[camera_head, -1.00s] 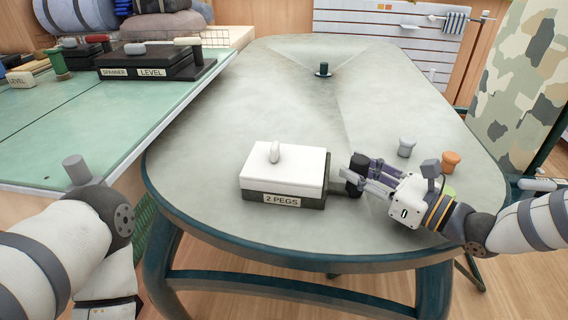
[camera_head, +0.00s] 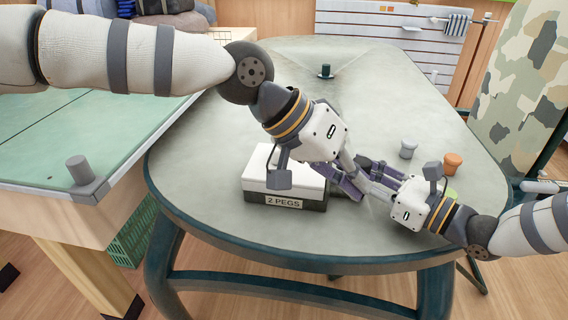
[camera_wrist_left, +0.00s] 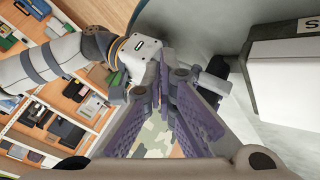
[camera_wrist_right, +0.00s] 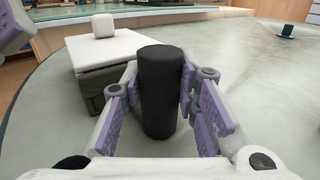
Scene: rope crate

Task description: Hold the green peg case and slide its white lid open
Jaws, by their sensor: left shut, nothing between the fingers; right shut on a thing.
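The dark green peg case (camera_head: 254,198), labelled "2 PEGS", stands on the grey table with its white lid (camera_head: 258,168) on top, covering it. The lid's white knob (camera_wrist_right: 104,25) shows in the right wrist view and is hidden in the head view. My right gripper (camera_wrist_right: 162,100) is shut on the black round handle (camera_wrist_right: 161,75) at the case's right side. My left gripper (camera_head: 350,186) is shut and empty. It reaches over the lid's right part in the head view, with its fingertips close to the right gripper; I cannot tell whether they touch.
A grey stopper-shaped thing (camera_head: 408,148), an orange one (camera_head: 452,163) and a partly hidden green one stand at the table's right. A dark peg (camera_head: 325,71) stands far back. The table's middle is clear. A green-topped bench (camera_head: 50,150) stands left.

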